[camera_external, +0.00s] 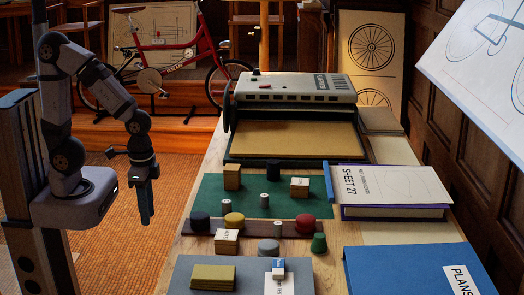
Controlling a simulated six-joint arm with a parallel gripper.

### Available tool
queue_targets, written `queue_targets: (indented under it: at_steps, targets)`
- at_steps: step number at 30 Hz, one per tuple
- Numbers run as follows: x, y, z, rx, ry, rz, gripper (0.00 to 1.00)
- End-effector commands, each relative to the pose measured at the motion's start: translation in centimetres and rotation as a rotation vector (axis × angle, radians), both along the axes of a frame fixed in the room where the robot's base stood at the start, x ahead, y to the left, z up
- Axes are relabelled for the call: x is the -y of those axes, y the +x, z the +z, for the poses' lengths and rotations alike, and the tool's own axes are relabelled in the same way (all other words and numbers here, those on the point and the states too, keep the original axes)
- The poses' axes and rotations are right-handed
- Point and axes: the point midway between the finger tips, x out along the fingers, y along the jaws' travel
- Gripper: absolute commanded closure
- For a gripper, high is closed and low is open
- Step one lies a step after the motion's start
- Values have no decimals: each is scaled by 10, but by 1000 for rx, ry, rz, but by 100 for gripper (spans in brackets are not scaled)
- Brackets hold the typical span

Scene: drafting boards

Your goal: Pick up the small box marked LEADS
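Several small tan boxes with pale labels stand on the bench. One is upright at the back left of the green mat (232,177), one lies at the mat's right (299,187), and one lies in front of the dark strip (227,240). Their lettering is too small to read, so I cannot tell which is marked LEADS. My gripper (146,205) hangs pointing down to the left of the bench, apart from all the boxes. It is seen edge-on, so its opening is hidden. No held thing shows.
Red, yellow and black round pieces stand on the dark strip (275,229). A machine (295,88) fills the back. A SHEET 27 book (390,185) and a blue folder (415,268) lie right.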

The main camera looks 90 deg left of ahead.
Motion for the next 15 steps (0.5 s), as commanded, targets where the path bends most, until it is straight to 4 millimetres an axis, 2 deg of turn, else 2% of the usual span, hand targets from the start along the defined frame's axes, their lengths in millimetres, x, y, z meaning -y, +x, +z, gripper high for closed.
queue_targets:
  at_steps: [8,11,12,15]
  targets:
    - [0,0,0,0,0,0,69]
    - [0,0,0,0,0,0,50]
    - [0,0,0,0,0,0,40]
    - [0,0,0,0,0,0,39]
